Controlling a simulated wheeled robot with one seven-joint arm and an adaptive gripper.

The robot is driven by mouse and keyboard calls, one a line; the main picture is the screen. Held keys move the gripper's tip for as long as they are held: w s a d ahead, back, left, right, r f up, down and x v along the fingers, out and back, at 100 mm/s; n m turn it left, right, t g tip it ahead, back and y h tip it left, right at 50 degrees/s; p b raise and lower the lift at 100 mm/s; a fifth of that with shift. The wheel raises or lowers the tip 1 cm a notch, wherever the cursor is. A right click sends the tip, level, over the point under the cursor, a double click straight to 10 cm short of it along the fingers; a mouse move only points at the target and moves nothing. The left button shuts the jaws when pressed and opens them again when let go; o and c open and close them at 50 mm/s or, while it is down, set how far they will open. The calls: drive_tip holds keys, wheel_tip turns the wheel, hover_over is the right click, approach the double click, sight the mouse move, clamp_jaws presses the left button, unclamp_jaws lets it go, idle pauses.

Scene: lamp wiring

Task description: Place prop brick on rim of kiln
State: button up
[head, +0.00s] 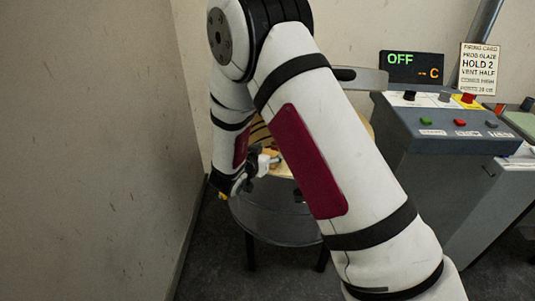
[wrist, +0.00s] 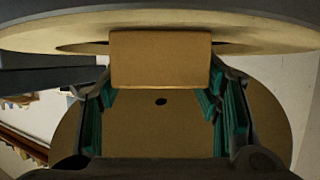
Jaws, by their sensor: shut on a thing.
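The prop brick (wrist: 160,60) is a plain tan block in the wrist view. My gripper (wrist: 160,82) is shut on it, with green-padded fingers at its two sides. A pale round rim with a grey metal edge, apparently the kiln (wrist: 270,35), spans the top of the wrist view. The brick overlaps this rim in the picture; I cannot tell whether they touch. In the head view the kiln (head: 275,222) is a grey metal drum on legs, partly hidden by my arm. My gripper (head: 231,184) is at its left side there, its hold unclear.
A tan disc with a small dark hole (wrist: 160,101) lies behind the fingers in the wrist view. A grey control desk (head: 440,125) stands right of the kiln, with an OFF display (head: 412,67) and a firing card (head: 478,69). A wall is close on the left.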

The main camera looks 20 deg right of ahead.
drive_tip(key=o, duration=1.3)
drive_tip(key=shift+f, duration=0.1)
